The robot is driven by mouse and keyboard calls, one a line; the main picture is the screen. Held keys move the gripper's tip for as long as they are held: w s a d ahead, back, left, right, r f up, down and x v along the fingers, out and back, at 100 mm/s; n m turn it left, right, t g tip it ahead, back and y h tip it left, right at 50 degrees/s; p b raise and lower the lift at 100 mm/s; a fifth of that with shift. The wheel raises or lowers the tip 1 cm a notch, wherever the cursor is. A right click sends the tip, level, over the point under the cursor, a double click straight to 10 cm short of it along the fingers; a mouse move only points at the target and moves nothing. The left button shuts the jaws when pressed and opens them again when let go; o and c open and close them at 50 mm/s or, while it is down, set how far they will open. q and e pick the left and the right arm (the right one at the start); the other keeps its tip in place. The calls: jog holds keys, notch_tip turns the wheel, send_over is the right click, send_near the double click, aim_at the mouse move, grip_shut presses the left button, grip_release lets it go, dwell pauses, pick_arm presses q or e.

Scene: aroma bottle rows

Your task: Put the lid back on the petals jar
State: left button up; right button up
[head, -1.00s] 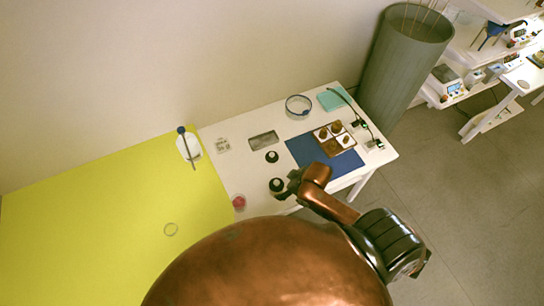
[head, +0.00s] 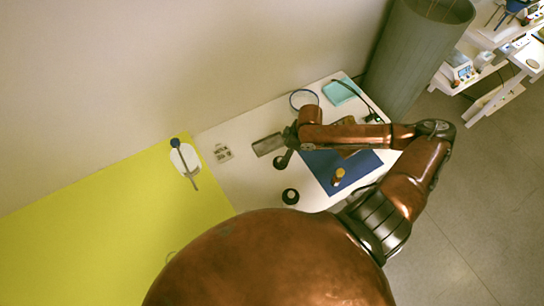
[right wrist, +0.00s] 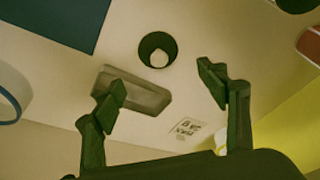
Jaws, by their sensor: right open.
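The petals jar (right wrist: 312,44), a reddish round thing with a pale rim, is cut off at the right edge of the right wrist view. In the head view my copper body hides its place. A clear round ring (head: 171,254), perhaps the lid, lies on the yellow mat, mostly hidden by my body. My right gripper (head: 284,145) is open and empty above the white table, beside the grey tray and a small black bottle. In the right wrist view its fingers (right wrist: 162,80) are spread over the tray and bottle. My left gripper is out of view.
The grey tray (head: 268,144), two black bottles (head: 290,196) (right wrist: 158,50), a blue mat (head: 320,168) and a blue-rimmed glass dish (head: 303,99) are on the white table (head: 235,177). A spoon (head: 186,163) rests on a white holder on the yellow mat (head: 90,235).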

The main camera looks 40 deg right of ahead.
jog(key=shift+w+d, duration=0.2)
jog(key=shift+d, duration=0.1)
jog(key=shift+a+f, duration=0.1)
jog(key=shift+f, duration=0.1)
jog(key=shift+x, duration=0.8)
jog(key=shift+f, duration=0.2)
jog(key=x, duration=0.2)
jog(key=s+b+x, duration=0.1)
jog(key=x, duration=0.2)
jog(key=shift+f, duration=0.15)
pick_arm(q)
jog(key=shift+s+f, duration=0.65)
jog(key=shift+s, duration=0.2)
